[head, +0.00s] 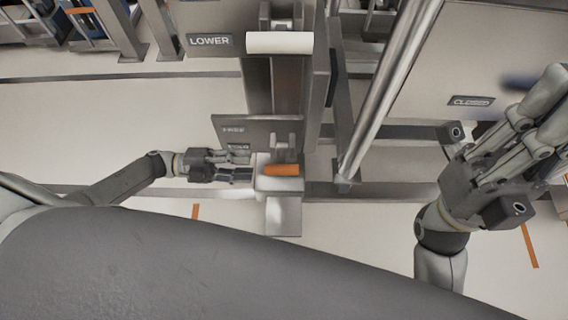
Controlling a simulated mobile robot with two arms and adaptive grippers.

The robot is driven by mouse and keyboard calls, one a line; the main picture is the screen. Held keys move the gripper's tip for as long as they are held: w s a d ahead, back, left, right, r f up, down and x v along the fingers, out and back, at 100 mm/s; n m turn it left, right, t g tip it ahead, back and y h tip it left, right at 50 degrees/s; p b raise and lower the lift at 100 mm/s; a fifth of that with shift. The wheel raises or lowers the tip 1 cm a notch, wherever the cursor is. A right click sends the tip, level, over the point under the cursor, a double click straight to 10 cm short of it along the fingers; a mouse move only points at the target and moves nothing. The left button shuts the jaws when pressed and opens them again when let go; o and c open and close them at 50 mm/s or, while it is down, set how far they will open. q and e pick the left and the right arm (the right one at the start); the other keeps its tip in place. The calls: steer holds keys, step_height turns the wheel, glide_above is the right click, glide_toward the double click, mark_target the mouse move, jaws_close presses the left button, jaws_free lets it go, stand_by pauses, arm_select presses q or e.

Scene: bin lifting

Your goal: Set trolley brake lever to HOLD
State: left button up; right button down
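The brake lever (264,184) is a pale block with an orange grip (282,170), low in the middle of the head view. It stands in front of a grey plate (262,128) with two small labels that are hard to read; the lower one is partly covered. My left gripper (246,164) comes in from the left, level with the lever. Its fingers look apart, with their tips close to the lever's left side; I cannot tell if they touch it. My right gripper (548,108) is at the right, with its fingers apart and empty, away from the lever.
Above the lever is a panel marked LOWER (209,41) with a white handle (280,43). A slanted metal bar (385,95) and a panel marked CLOSED (471,101) stand to the right. The floor (110,110) at the left is clear.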

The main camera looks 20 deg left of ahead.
mark_target(282, 166)
arm_select(q)
steer(key=b+x, duration=0.1)
steer(key=x, duration=0.9)
steer(key=shift+d+b, duration=0.2)
steer(key=shift+b, duration=0.1)
steer(key=shift+c, duration=0.2)
jaws_close()
